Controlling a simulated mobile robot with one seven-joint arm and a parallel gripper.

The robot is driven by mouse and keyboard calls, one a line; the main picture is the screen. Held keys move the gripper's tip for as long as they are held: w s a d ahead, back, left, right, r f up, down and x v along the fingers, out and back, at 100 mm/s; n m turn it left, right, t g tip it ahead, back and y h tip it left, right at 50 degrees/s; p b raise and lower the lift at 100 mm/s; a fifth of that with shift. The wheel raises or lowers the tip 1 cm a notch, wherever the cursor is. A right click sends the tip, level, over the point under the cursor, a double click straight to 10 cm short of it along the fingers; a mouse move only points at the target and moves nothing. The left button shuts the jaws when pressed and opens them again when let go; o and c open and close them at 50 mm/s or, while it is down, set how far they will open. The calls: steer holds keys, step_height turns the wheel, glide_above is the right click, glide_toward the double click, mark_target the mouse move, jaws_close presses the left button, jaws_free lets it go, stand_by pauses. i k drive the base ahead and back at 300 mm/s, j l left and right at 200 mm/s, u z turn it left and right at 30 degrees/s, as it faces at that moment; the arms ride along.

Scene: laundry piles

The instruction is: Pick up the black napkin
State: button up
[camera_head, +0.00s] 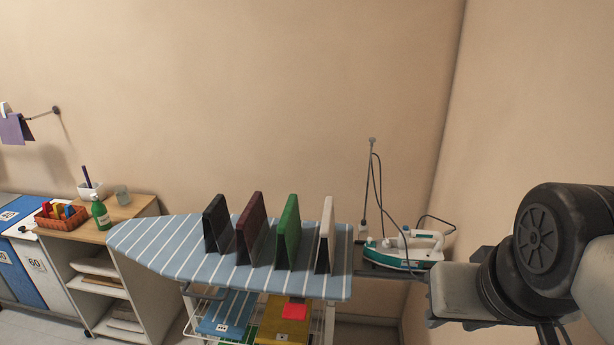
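The black napkin (214,222) stands folded like a tent on the blue striped ironing board (160,245). It is the leftmost of the folded cloths there. My arm shows at the right edge, and its grey end part, seemingly my gripper (448,297), is low at the right, beside the iron. It is well to the right of the black napkin and apart from it. I cannot make out its fingers or whether they are open.
A dark red cloth (251,227), a green cloth (288,232) and a white cloth (326,236) stand right of the napkin. An iron (404,250) with a cord rests at the board's right end. A green bottle (100,212) stands on a shelf unit at left.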

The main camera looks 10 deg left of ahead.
mark_target(217, 225)
steer(key=i+j, duration=0.15)
steer(key=j, duration=0.25)
steer(key=i+j, duration=0.15)
steer(key=j, duration=0.25)
steer(key=i+j, duration=0.1)
steer(key=j, duration=0.3)
steer(key=i+j, duration=0.15)
steer(key=j, duration=0.25)
steer(key=i+j, duration=0.15)
steer(key=j, duration=0.25)
steer(key=i+j, duration=0.15)
steer(key=j, duration=0.25)
